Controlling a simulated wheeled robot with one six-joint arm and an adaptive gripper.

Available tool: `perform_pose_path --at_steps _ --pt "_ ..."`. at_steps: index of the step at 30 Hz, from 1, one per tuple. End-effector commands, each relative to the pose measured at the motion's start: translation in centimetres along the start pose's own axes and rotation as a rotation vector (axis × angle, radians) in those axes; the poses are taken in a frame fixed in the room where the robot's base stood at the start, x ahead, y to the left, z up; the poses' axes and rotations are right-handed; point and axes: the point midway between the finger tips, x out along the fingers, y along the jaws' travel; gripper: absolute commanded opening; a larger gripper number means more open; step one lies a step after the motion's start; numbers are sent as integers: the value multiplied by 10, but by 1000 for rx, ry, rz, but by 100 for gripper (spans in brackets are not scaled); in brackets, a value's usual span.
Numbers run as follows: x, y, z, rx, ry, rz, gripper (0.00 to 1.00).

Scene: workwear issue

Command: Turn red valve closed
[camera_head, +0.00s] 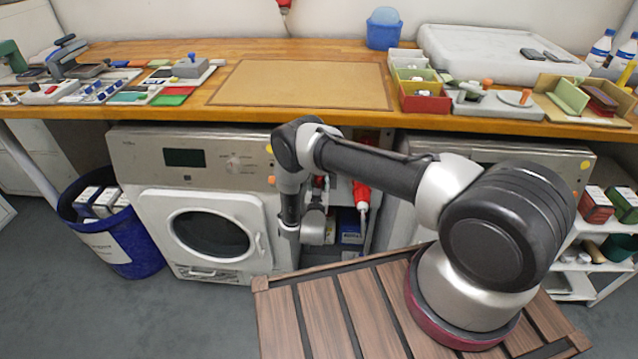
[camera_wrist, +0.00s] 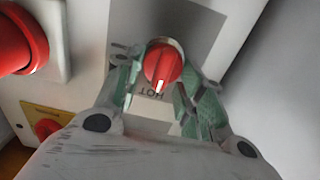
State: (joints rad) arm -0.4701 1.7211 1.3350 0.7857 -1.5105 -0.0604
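In the wrist view, a round red valve knob (camera_wrist: 164,63) with a white pointer line sits on a grey plate. Its pointer faces toward the bottom of the picture, at an upside-down label reading HOT (camera_wrist: 152,91). My gripper (camera_wrist: 162,78) has its green-padded fingers spread, one on each side of the knob. A gap seems to show around the knob; contact is hard to judge. In the head view the gripper and this knob are not clearly visible, as my arm reaches down in front of the gap between the machines.
In the wrist view, a large red knob (camera_wrist: 14,45) stands close at left, with a smaller red knob (camera_wrist: 46,128) below it. In the head view, a washing machine (camera_head: 200,205), blue bin (camera_head: 125,262) and wooden workbench (camera_head: 330,50) with tools surround my arm.

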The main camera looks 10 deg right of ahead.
Motion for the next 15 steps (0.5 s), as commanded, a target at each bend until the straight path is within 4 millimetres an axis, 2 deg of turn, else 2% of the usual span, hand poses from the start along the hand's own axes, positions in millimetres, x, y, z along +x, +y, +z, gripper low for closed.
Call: perform_pose_path --at_steps 8,15 --pt "0 0 0 8 0 1 15" --pt "0 1 0 87 0 1 15"
